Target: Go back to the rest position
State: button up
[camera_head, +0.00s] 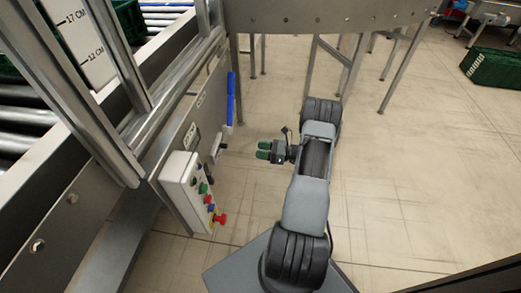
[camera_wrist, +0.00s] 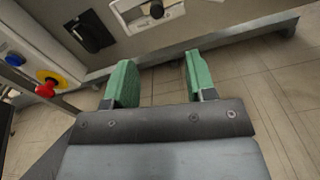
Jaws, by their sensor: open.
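My gripper (camera_head: 264,151) is at the left end of my folded arm in the head view, its green fingers pointing left toward the conveyor's side panel. In the wrist view my gripper (camera_wrist: 160,82) shows two green fingers well apart with nothing between them. The fingers are open and empty. Beyond them is the side panel (camera_wrist: 220,22) with a black handle or switch in a light plate (camera_wrist: 145,12). The fingers appear apart from the panel.
A white control box (camera_head: 188,190) with coloured buttons and a red knob (camera_head: 221,219) sits on the conveyor frame at left. A blue bar (camera_head: 231,98) is above it. Metal legs stand at the back. A green crate (camera_head: 493,67) is far right. The floor (camera_head: 410,150) at right is clear.

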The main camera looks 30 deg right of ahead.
jog(key=shift+r, duration=0.1)
jog(key=s+a+r+n+g+h+p, duration=0.15)
jog(key=a+r+n+g+p, duration=0.3)
jog(key=r, duration=0.55)
jog(key=s+a+r+n+g+h+p, duration=0.1)
jog(key=s+a+r+n+g+p, duration=0.15)
jog(key=a+r+n+p, duration=0.5)
jog(key=s+a+r+n+g+h+p, duration=0.1)
jog(key=a+r+n+g+p, duration=0.3)
jog(key=r, duration=0.7)
jog(key=s+a+r+n+h+p, duration=0.1)
jog(key=s+r+n+h+p, duration=0.2)
jog(key=r, duration=0.5)
jog(key=s+a+r+n+t+h+p, duration=0.1)
jog(key=s+r+n+h+p, duration=0.2)
jog(key=r, duration=0.5)
jog(key=s+a+r+n+t+h+p, duration=0.1)
jog(key=s+r+n+h+p, duration=0.2)
jog(key=s+r+n+p, duration=0.2)
notch_tip(320, 180, up, 3)
jog(key=shift+a+f+n+h+p, duration=0.1)
jog(key=shift+a+n+h+p, duration=0.25)
jog(key=shift+n+p, duration=0.75)
jog(key=shift+s, duration=0.1)
jog(key=shift+c, duration=0.3)
